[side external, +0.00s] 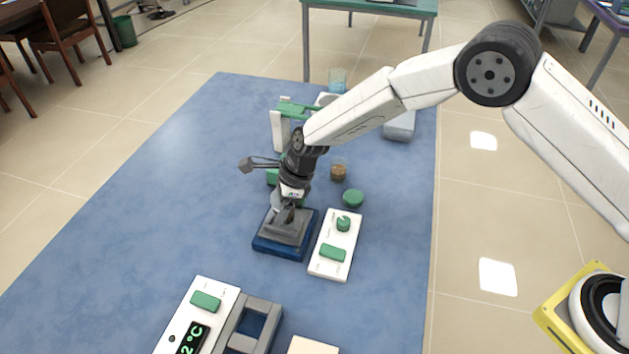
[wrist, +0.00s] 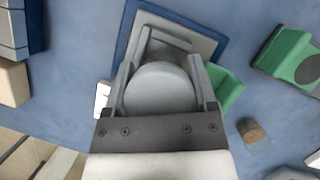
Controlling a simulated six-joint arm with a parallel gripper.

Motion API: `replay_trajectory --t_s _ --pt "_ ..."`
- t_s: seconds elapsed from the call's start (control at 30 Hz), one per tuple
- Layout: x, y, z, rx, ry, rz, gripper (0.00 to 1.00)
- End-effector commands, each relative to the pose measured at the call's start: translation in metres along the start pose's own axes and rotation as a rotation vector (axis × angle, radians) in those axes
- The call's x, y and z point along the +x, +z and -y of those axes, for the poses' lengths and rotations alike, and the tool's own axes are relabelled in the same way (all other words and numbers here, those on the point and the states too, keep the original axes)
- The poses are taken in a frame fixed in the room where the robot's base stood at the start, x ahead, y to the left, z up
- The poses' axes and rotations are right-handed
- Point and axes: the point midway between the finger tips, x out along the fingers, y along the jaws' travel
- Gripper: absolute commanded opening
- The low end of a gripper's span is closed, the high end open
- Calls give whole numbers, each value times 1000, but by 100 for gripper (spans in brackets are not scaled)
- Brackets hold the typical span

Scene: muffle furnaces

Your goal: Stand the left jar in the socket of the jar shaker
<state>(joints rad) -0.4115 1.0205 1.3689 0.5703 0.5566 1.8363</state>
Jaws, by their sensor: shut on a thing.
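My gripper (wrist: 160,95) is shut on a jar with a round grey top (wrist: 160,88), seen from above between the two fingers in the wrist view. In the side view my gripper (side external: 286,208) points down over a grey block on a dark blue base (side external: 270,243), which looks like the jar shaker. The shaker's grey top and blue edge also show in the wrist view (wrist: 207,32). The jar hides the socket, so I cannot tell whether it is seated or just above. A small clear jar with brown contents (side external: 338,172) stands behind, to the right.
A white panel with a green knob and button (side external: 327,262) lies right of the shaker. A green round piece (side external: 353,198) lies behind it. A white and green apparatus (side external: 278,130) stands behind my wrist. A white display unit (side external: 180,325) and grey frame (side external: 268,318) are in front. The left mat is clear.

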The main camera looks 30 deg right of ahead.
Motion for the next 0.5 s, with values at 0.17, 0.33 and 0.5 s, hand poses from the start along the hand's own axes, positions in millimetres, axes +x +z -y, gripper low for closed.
replay_trajectory --t_s 0.17,0.33,0.5 --pt "4 -1 0 1 0 0 14" --pt "7 -3 0 1 0 0 14" --pt "10 -4 0 0 0 1 14"
